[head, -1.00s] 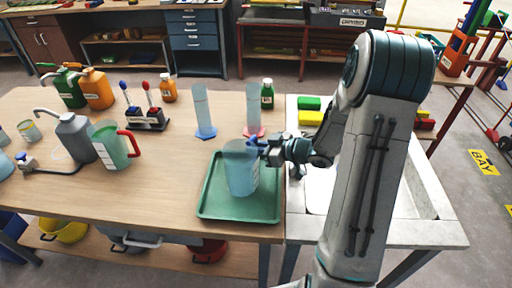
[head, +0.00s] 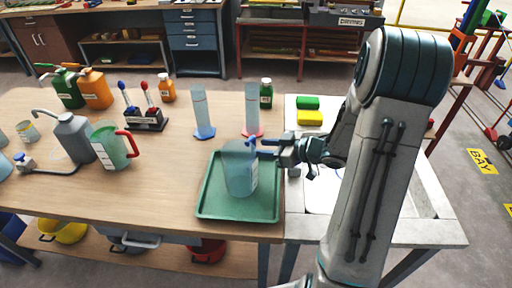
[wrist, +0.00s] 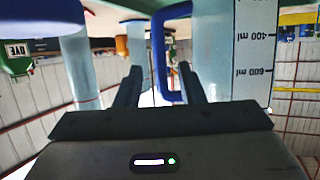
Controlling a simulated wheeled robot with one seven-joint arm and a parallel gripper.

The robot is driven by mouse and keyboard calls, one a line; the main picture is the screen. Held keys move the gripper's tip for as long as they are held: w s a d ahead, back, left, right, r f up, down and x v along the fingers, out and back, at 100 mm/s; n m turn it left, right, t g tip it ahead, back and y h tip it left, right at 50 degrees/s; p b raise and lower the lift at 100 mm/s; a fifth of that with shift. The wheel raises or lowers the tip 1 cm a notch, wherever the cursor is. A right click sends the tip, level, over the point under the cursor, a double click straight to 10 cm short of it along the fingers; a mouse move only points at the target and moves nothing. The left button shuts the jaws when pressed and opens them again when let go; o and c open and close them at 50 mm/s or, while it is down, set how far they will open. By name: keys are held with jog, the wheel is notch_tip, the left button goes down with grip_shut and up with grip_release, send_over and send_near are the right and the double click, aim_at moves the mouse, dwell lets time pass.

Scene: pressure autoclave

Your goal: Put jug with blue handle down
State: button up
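The clear bluish jug with a blue handle (head: 240,172) stands upright on the green tray (head: 211,205). Its handle faces right, towards my gripper (head: 266,147). My gripper is open, its two fingers apart, just right of the jug. In the wrist view, which is upside down, the jug's wall (wrist: 215,50) with its ml scale is at the right. The blue handle (wrist: 158,50) shows between and beyond the spread fingers of my gripper (wrist: 158,75), with clear gaps to both.
Two measuring cylinders, one with a blue base (head: 203,115) and one with a red base (head: 252,112), stand behind the tray. A red-handled jug (head: 108,148) and a grey can (head: 75,138) stand at the left. A sink (head: 425,205) is at the right.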

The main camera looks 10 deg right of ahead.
jog(key=s+d+r+m+t+h, duration=0.1)
jog(key=s+d+r+m+h, duration=0.2)
jog(key=d+r+m+h, duration=0.65)
jog(key=s+a+g, duration=0.3)
jog(key=s+a, duration=0.3)
jog(key=s, duration=0.3)
jog(key=s+a+g+h, duration=0.1)
jog(key=s+a+g, duration=0.3)
jog(key=s, duration=0.6)
jog(key=shift+s+a+r, duration=0.15)
jog(key=shift+a+r, duration=0.05)
jog(key=shift+a, duration=0.65)
